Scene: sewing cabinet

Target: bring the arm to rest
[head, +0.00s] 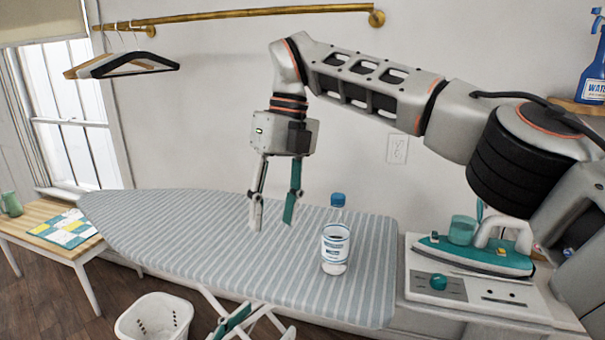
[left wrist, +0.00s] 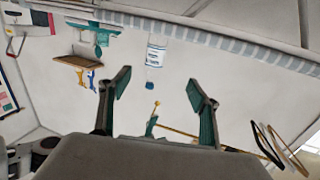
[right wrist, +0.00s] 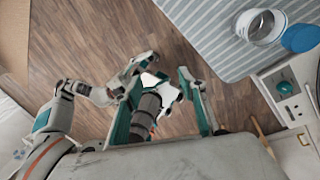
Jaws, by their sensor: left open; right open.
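My right gripper (head: 272,218) hangs fingers down above the striped ironing board, open and empty, left of the bottle. In the right wrist view its open fingers (right wrist: 160,95) have nothing between them. My left gripper (head: 236,320) is low at the front edge of the board in the head view, mostly cut off or hidden. In the left wrist view its fingers (left wrist: 159,88) are spread and empty. A clear bottle (head: 336,250) with a blue cap stands upright on the board, apart from both grippers. The bottle also shows in the left wrist view (left wrist: 157,53) and the right wrist view (right wrist: 261,26).
The ironing board (head: 180,235) spans the middle. A teal iron (head: 475,254) rests on a station (head: 480,300) at the right, near a teal cup (head: 462,230). A white basket (head: 155,318) stands on the floor. A wooden bench (head: 45,245) is left; hangers (head: 122,65) hang from a brass rail.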

